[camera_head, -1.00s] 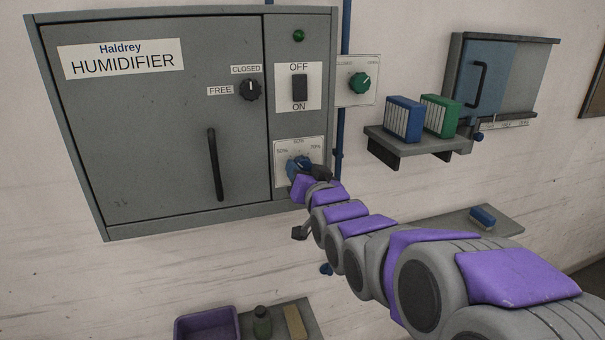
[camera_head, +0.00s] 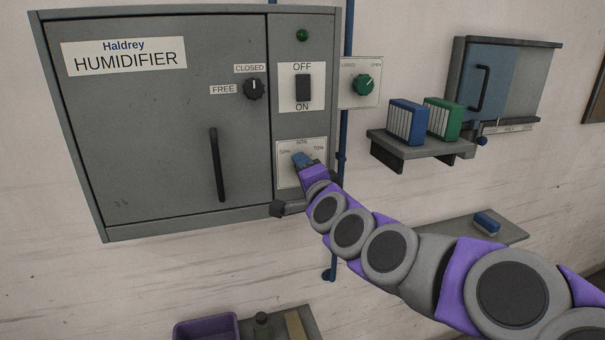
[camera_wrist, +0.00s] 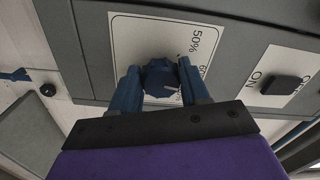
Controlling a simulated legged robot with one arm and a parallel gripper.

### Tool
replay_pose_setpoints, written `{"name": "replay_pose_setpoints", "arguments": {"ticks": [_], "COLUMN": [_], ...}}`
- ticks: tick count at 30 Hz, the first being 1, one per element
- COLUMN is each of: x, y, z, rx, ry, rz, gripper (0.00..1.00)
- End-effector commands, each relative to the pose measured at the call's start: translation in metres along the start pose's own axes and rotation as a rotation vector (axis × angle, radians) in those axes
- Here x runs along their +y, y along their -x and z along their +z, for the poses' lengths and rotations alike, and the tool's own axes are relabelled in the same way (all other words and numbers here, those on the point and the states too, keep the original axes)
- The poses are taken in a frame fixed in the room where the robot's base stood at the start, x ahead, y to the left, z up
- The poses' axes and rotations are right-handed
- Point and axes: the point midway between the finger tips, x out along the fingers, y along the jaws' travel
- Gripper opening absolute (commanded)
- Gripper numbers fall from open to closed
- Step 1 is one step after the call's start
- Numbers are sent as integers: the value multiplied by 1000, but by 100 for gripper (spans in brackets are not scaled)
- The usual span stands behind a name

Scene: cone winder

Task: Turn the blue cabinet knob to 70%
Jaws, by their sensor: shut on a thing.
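The blue knob (camera_wrist: 160,78) sits on a white dial plate (camera_head: 288,176) at the lower right of the grey humidifier cabinet. The plate carries 50%, 60% and 70% marks. My gripper (camera_wrist: 161,72) is shut on the knob, one blue finger on each side of it in the wrist view. In the head view my gripper (camera_head: 303,160) covers most of the knob. A pale mark shows by the knob's lower right in the wrist view, but I cannot tell its exact setting.
An OFF/ON switch (camera_head: 303,88) is above the dial, and a black CLOSED/FREE knob (camera_head: 254,89) is up to its left. A green knob (camera_head: 363,85) and a shelf (camera_head: 420,147) with binders are to the right. A black door handle (camera_head: 216,165) stands left.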

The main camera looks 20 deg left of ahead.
Motion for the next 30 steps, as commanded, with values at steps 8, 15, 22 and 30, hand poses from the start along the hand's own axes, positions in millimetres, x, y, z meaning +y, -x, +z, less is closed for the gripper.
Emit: {"name": "replay_pose_setpoints", "arguments": {"ticks": [8, 15, 22, 30], "x": [2, 1, 1, 3], "y": [0, 0, 0, 0], "z": [1, -1, -2, -1], "rx": [-3, -1, -1, -2], "ry": [-267, -473, -616, -705], "rz": [4, 5, 6, 9], "gripper": [15, 15, 15, 15]}}
